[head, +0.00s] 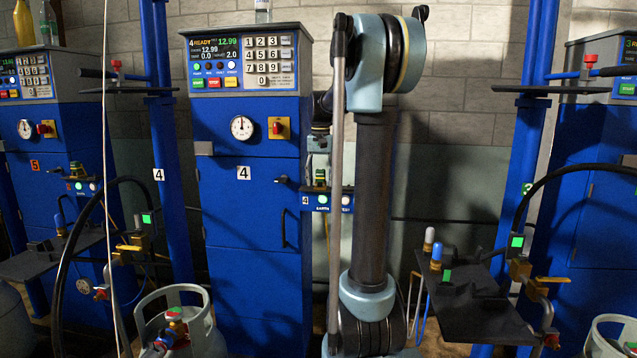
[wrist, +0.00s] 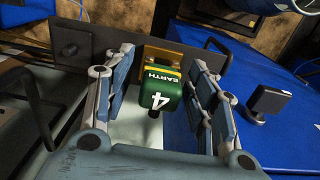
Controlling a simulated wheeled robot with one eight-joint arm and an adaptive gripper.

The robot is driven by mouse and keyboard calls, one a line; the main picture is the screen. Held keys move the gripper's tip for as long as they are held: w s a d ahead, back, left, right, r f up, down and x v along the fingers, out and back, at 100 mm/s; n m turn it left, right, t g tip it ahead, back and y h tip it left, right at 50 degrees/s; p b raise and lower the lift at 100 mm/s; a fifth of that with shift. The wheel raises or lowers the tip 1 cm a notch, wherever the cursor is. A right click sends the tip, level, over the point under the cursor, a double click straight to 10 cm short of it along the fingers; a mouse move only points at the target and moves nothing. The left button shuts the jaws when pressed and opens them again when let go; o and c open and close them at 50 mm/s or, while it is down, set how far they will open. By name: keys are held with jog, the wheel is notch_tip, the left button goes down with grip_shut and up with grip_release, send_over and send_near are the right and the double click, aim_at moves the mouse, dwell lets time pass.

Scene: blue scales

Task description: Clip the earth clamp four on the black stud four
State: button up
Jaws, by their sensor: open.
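The green earth clamp four (wrist: 158,94), with a yellow band and a white 4, sits against a brass-coloured block on a dark plate in the wrist view. My gripper (wrist: 160,112) is open, with one finger on each side of the clamp. Gaps show between the clamp and both fingers. In the head view the clamp (head: 320,178) is a small green shape beside cabinet four, and my arm hides much of my gripper there. I cannot tell for sure which part is the black stud four.
Blue cabinet four (head: 245,230) stands left of my arm, with a black square-headed part (wrist: 268,101) standing out from it in the wrist view. A gas cylinder (head: 180,325) stands in front. A black scale platform (head: 480,310) lies to the right of my arm.

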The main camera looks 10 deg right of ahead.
dwell(0.9)
grip_shut()
jog(key=shift+r, duration=0.15)
jog(key=shift+r, duration=2.8)
jog(key=shift+s, duration=0.1)
